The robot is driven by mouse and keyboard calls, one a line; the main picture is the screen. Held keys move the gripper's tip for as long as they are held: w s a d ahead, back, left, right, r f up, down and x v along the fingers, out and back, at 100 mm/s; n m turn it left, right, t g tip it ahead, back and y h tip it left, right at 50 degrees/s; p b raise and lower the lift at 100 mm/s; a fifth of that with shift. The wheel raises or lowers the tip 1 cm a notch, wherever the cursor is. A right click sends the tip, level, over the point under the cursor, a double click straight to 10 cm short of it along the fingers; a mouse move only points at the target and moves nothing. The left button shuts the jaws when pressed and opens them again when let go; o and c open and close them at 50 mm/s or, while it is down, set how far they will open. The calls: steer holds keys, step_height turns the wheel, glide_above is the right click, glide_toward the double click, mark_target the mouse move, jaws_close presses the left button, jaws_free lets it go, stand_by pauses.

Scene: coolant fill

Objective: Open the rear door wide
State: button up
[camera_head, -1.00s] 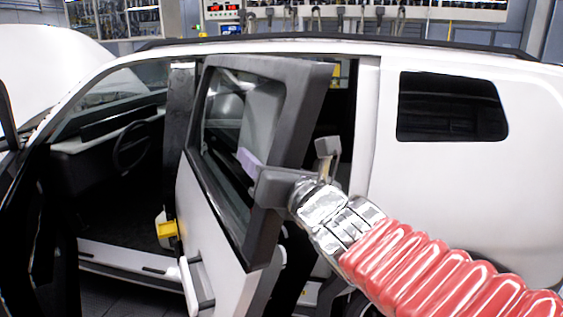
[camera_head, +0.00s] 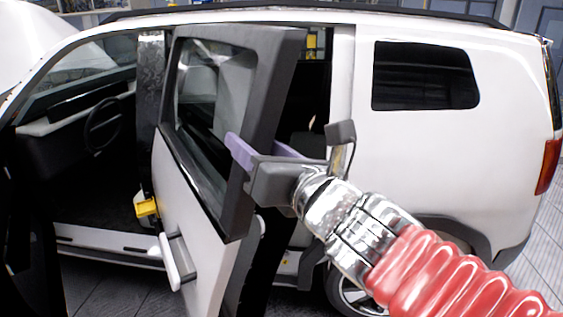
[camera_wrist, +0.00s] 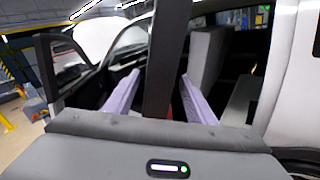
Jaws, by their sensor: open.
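The rear door (camera_head: 204,235) of the white car stands partly open, swung out from the body. It has a dark window frame and a white lower panel with a handle (camera_head: 171,262). My gripper (camera_head: 252,150) is at the window-frame height of this door, with its purple fingers spread. In the wrist view, the door's dark edge (camera_wrist: 166,60) stands upright between the two fingers of my gripper (camera_wrist: 160,80), with visible space on both sides. I cannot tell if any part of the gripper touches the door. The doorway behind is partly hidden by the door and my arm.
The open front doorway with the steering wheel (camera_head: 103,128) is at left. The white rear body panel (camera_head: 440,165) and the rear wheel (camera_head: 352,297) are at right, close to my arm. Grey floor (camera_head: 535,265) shows free beyond the rear bumper.

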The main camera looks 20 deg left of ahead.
steer(key=shift+v, duration=3.2)
